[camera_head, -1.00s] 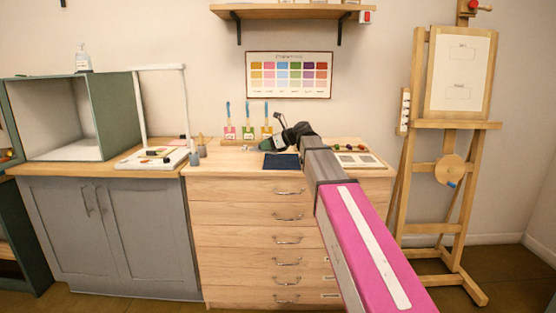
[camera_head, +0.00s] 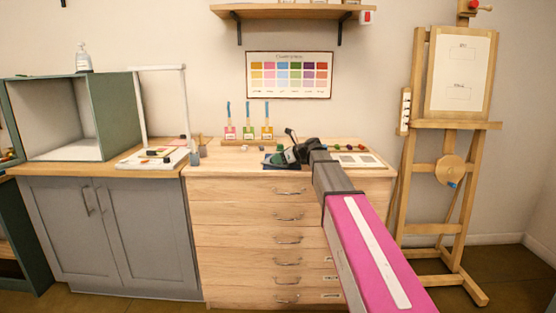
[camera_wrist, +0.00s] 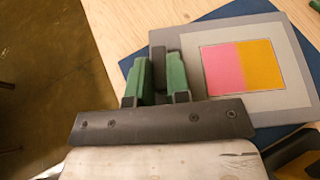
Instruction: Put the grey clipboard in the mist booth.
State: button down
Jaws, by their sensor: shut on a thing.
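The grey clipboard (camera_wrist: 272,104) lies on a dark blue mat (camera_wrist: 133,62) in the wrist view. It carries a pink and orange card. My gripper (camera_wrist: 160,78) has green fingers shut on a dark grey upright part at the clipboard's edge, probably its clip. In the head view my gripper (camera_head: 281,158) is low over the drawer unit's top, at the mat (camera_head: 268,165). The clipboard is mostly hidden there. The mist booth appears to be the green open-fronted box (camera_head: 115,110) on the grey cabinet at the left, with a pale interior.
A white frame stand (camera_head: 140,162) with small items is between the booth and the drawer unit (camera_head: 245,235). Cups (camera_head: 200,150) and several brush pots (camera_head: 249,132) stand behind. An easel (camera_head: 450,125) stands far right.

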jog(key=shift+f, duration=0.15)
jog(key=c, duration=1.1)
grip_release()
